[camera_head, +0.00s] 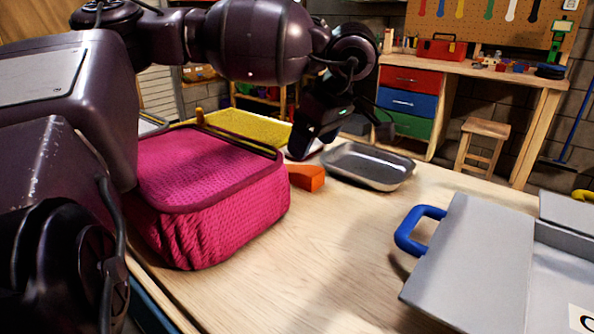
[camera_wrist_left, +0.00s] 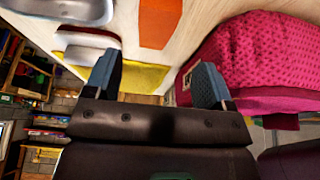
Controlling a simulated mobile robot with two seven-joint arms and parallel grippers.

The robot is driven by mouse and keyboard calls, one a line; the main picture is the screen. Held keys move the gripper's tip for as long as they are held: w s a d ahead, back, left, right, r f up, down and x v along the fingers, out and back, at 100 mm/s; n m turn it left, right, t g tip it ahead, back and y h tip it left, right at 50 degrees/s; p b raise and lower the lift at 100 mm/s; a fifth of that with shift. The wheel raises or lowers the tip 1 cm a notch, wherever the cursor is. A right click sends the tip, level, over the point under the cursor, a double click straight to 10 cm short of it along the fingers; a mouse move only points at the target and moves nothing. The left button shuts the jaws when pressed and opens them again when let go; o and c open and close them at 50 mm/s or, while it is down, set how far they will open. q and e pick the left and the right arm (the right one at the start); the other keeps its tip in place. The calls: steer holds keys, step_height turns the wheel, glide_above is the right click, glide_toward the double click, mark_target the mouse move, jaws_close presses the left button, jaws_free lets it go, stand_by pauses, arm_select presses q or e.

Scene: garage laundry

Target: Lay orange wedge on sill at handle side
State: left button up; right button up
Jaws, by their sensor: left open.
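The orange wedge (camera_head: 306,177) lies on the wooden table between the pink basket and the metal tray. In the left wrist view the orange wedge (camera_wrist_left: 160,22) shows at the top, ahead of the gap between my fingers and not touching them. My left gripper (camera_head: 343,135) is open and empty, above the table behind the wedge; its two fingers also show in the wrist view (camera_wrist_left: 156,80). A grey case (camera_head: 468,255) with a blue handle (camera_head: 413,230) on its left side stands at the right. I cannot clearly make out which edge is the sill. My right gripper is not in view.
The pink woven basket (camera_head: 215,215) stands left of the wedge. A metal tray (camera_head: 367,168) lies right of it, and a yellow thing (camera_head: 240,127) lies behind. The table (camera_head: 300,270) is clear between basket and case. A workbench (camera_head: 480,70) stands beyond.

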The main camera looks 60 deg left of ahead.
mark_target(303, 168)
arm_select(q)
steer(key=shift+w+x, duration=0.15)
steer(key=shift+x, duration=1.65)
steer(key=shift+w+x, duration=0.15)
steer(key=shift+x, duration=1.6)
steer(key=shift+d+f, duration=0.1)
steer(key=shift+d, duration=0.05)
steer(key=c, duration=1.1)
step_height(303, 168, up, 20)
steer(key=shift+r+p, duration=0.1)
steer(key=shift+p, duration=0.7)
